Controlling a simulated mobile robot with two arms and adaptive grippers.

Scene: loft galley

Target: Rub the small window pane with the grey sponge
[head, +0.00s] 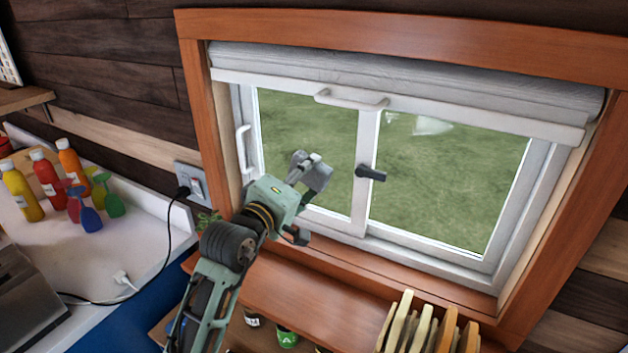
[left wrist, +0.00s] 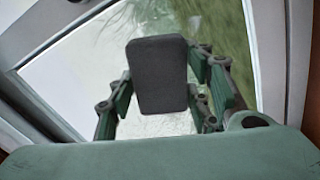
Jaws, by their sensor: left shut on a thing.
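The window has two panes; the small left pane (head: 300,118) is narrower than the right pane (head: 450,185). My left gripper (head: 312,168) is in front of the small pane's lower right part. It is shut on the grey sponge (left wrist: 158,75), a dark grey block between the fingers in the left wrist view. The sponge also shows in the head view (head: 319,178), partly behind the gripper. I cannot tell whether it touches the glass. The pane fills much of the left wrist view (left wrist: 75,75), with a pale area left of the sponge. My right gripper is not in view.
A black latch (head: 371,173) and a white handle (head: 243,148) stand out from the window frame. A rolled blind (head: 400,80) hangs above. Wooden boards (head: 425,325) stand below at the right. Bottles (head: 47,184) and spray bottles stand on the left counter.

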